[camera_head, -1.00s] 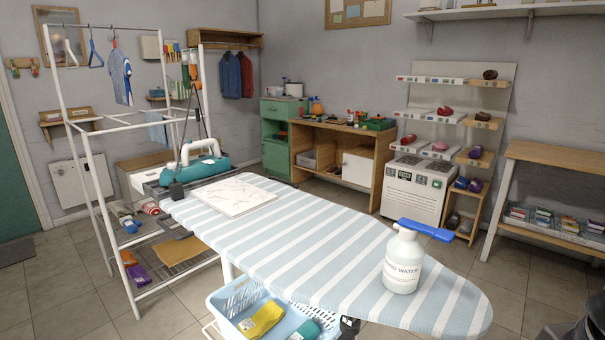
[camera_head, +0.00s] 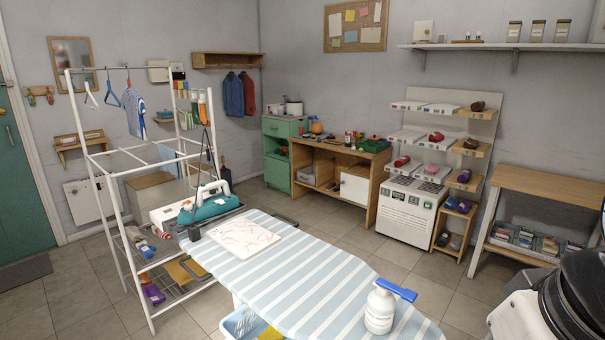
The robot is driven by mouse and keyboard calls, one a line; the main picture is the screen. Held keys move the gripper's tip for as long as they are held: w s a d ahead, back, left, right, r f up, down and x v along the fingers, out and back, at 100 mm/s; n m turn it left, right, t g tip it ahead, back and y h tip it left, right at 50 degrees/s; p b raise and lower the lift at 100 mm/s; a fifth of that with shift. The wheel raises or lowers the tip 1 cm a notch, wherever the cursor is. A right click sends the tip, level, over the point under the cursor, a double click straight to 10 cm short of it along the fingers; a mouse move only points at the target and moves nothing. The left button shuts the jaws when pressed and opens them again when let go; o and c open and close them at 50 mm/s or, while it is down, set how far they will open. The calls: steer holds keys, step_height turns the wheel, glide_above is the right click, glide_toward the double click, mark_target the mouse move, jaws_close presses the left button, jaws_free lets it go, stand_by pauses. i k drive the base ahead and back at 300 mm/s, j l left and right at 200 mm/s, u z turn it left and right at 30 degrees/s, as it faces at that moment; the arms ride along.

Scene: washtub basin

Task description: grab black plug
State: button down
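A small black block that looks like the plug (camera_head: 194,234) is at the left end of the ironing board, in front of the teal iron (camera_head: 209,207). A dark cord (camera_head: 211,150) hangs by the rack above the iron; I cannot tell where its ends run. The iron has a white handle and rests at the board's far left end. White and black parts of my arm show at the lower right, far from the plug. My gripper's fingers do not show.
The striped ironing board (camera_head: 290,279) fills the front middle. A white spray bottle with a blue top (camera_head: 380,311) stands on its near end, and a white marbled slab (camera_head: 243,237) lies near the iron. A white rack (camera_head: 137,294) stands at left. Floor right of the board is clear.

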mark_target(194, 231)
steer(key=u, duration=0.45)
steer(key=i+j+u, duration=0.2)
steer(key=i+u, duration=0.2)
steer(key=i+j+u, duration=0.15)
steer(key=i+u, duration=0.45)
steer(key=i, duration=1.15)
